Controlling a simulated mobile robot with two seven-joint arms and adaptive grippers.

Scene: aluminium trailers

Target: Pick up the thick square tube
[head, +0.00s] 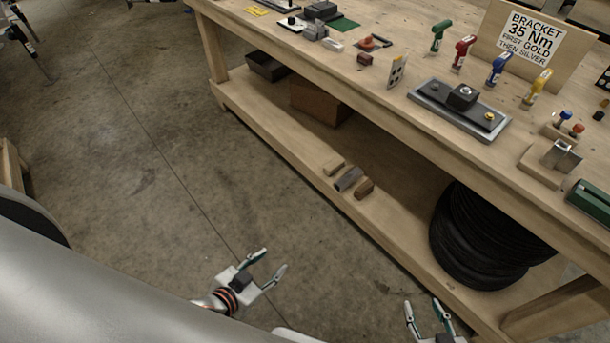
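Silvery square-section metal pieces (562,156) stand in a wooden block (539,168) on the bench top at the right in the head view. They look like square tubes, but I cannot tell their wall thickness. A grey bar (349,179) lies on the lower shelf between two brown wooden blocks; I cannot tell whether it is hollow. My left gripper (268,263) is open and empty over the floor, in front of the bench. My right gripper (422,306) is open and empty at the bottom edge, in front of the lower shelf. Both are apart from the metal pieces.
The wooden bench (400,120) runs diagonally across the view. A bracket fixture (458,108), coloured drivers (498,68), a sign (532,38) and a green case (591,203) are on top. Black tires (480,245) fill the lower shelf's right.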

